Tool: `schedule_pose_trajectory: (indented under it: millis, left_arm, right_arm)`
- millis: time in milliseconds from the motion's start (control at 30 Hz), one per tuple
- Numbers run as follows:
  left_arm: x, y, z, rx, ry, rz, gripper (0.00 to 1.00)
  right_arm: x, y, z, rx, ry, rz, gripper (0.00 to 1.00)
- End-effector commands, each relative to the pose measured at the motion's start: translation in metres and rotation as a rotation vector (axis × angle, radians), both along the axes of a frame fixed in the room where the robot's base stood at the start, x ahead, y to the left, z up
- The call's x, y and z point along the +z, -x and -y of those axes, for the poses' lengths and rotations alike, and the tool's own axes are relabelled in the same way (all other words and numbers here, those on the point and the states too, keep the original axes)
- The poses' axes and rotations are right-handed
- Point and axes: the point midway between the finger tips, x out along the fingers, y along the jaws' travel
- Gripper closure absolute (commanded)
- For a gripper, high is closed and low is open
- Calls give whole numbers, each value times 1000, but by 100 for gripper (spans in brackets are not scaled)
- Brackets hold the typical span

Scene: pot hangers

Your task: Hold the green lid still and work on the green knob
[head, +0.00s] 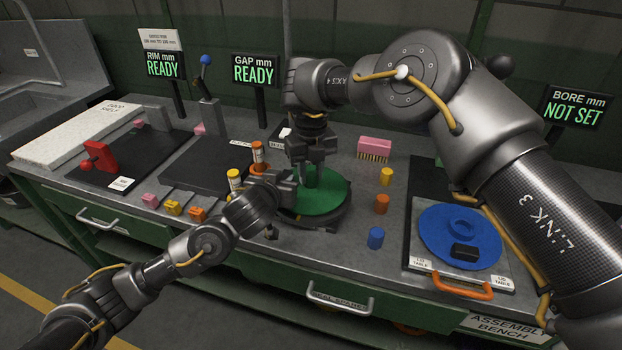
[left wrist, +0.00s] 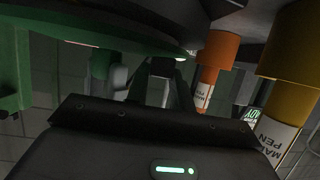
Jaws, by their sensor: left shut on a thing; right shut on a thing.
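The green lid (head: 325,198) lies flat on a dark round stand (head: 318,222) near the middle of the bench. The green knob (head: 311,178) stands at its centre, mostly hidden by my right gripper (head: 312,168), which comes down from above and is shut on it. My left gripper (head: 289,190) is at the lid's left edge, shut on the rim. In the left wrist view the lid's green edge (left wrist: 130,45) crosses above the left gripper (left wrist: 160,75); the exact contact there is dark and partly hidden.
Orange (head: 258,158) and yellow (head: 235,182) marker pens stand close to my left gripper. Yellow, orange and blue (head: 376,238) cylinders and a pink brush (head: 375,148) are right of the stand. A blue lid (head: 440,240) with a black block lies on the lid table. The bore sign (head: 574,107) reads NOT SET.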

Motion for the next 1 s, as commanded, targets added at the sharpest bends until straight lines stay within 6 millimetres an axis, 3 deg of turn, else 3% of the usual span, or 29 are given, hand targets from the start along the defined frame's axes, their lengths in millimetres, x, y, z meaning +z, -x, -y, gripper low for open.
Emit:
schedule_pose_trajectory:
  millis: [100,400,833,867,1000]
  left_arm:
    - [0,0,-1,2,0,0,100]
    - [0,-1,-1,3,0,0,100]
    - [0,-1,-1,3,0,0,100]
    - [0,-1,-1,3,0,0,100]
    - [0,-1,-1,3,0,0,100]
  right_arm:
    - [0,0,1,252,2,0,98]
    - [0,0,1,710,1,0,98]
    - [1,0,1,784,1,0,98]
    - [1,-1,1,784,2,0,70]
    - [1,0,1,784,1,0,51]
